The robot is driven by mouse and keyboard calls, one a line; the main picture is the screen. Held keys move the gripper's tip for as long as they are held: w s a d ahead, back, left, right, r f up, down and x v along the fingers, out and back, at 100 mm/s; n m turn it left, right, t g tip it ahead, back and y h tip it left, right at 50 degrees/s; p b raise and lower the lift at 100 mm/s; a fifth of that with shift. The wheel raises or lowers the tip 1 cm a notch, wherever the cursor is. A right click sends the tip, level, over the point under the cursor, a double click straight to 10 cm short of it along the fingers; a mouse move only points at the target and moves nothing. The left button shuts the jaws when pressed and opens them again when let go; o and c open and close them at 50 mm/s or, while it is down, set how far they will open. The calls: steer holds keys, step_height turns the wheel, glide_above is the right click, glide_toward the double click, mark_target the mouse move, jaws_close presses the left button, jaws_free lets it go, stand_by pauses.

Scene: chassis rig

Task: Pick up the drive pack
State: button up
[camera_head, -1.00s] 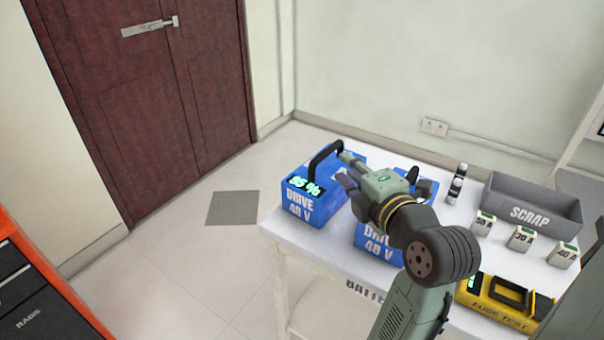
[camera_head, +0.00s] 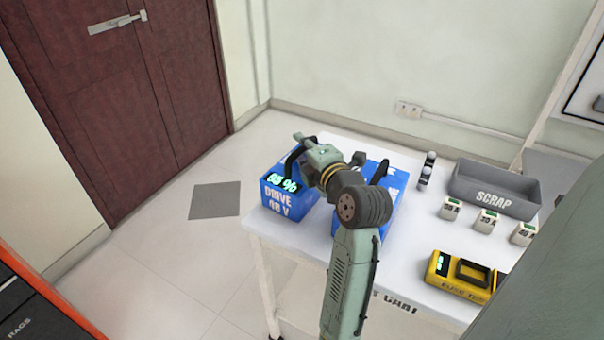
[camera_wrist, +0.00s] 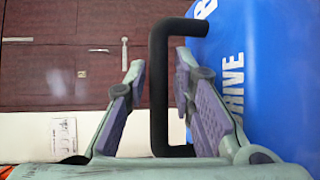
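Two blue drive packs with black top handles stand on the white cart. The left pack (camera_head: 288,203) has a lit green percent display; the right pack (camera_head: 392,213) is partly hidden behind my arm. My gripper (camera_head: 305,143) is at the top of the left pack, by its handle (camera_head: 291,163). In the wrist view my gripper (camera_wrist: 157,75) is open, with fingers on either side of a black handle (camera_wrist: 159,110). Gaps show between handle and fingers. The blue pack body with "DRIVE" lettering fills the right side there.
The cart top (camera_head: 420,235) also holds a grey scrap bin (camera_head: 495,188), several small white fuse blocks (camera_head: 488,221), two small cylinders (camera_head: 427,168) and a yellow fuse tester (camera_head: 460,275). Floor is clear left of the cart, towards the brown door (camera_head: 150,110).

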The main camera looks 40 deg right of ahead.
jaws_close()
stand_by(0.8)
steer(key=shift+r, duration=0.25)
